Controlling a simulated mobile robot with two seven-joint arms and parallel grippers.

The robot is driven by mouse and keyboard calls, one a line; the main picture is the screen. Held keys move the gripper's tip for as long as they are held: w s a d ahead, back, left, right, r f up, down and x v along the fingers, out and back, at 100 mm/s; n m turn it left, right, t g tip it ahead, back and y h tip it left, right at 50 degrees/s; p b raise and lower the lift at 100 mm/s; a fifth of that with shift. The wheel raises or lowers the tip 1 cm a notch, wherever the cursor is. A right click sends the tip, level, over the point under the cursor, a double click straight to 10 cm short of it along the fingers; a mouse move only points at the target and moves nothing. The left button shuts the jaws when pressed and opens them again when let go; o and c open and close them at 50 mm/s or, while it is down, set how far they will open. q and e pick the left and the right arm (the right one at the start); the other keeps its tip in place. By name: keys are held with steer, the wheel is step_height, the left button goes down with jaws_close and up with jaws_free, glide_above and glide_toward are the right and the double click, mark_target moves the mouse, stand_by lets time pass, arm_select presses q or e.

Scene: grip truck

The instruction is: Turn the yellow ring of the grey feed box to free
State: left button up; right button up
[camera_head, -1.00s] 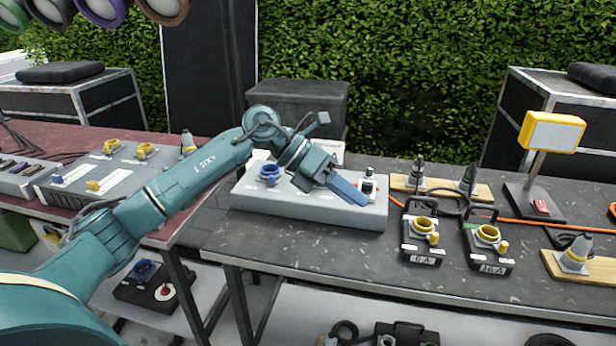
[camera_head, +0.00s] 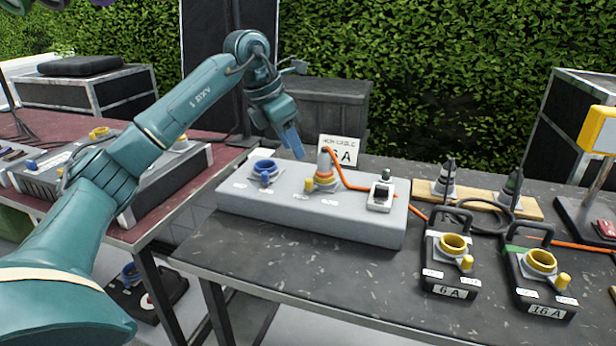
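The grey feed box (camera_head: 310,219) lies on the dark table. An orange cable (camera_head: 341,178) leaves the plug's top and runs right. Small white labels lie on the box near the ring, too small to read. My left gripper (camera_head: 297,152) hangs above and left of the plug, apart from it, pointing down. Its blue fingers overlap in this view, so their opening is unclear. My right gripper is out of view.
A blue socket (camera_head: 264,171) is at the box's left and a switch (camera_head: 381,196) at its right. A card marked "A" (camera_head: 341,147) stands behind. Black boxes marked 6 A (camera_head: 452,271) and 16 A (camera_head: 541,288) stand right. The table's front left is clear.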

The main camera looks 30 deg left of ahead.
mark_target(309, 180)
arm_select(q)
steer(key=x, duration=0.9)
steer(key=shift+w+f, duration=0.1)
steer(key=shift+f, duration=0.05)
steer(key=shift+c, duration=0.4)
jaws_close()
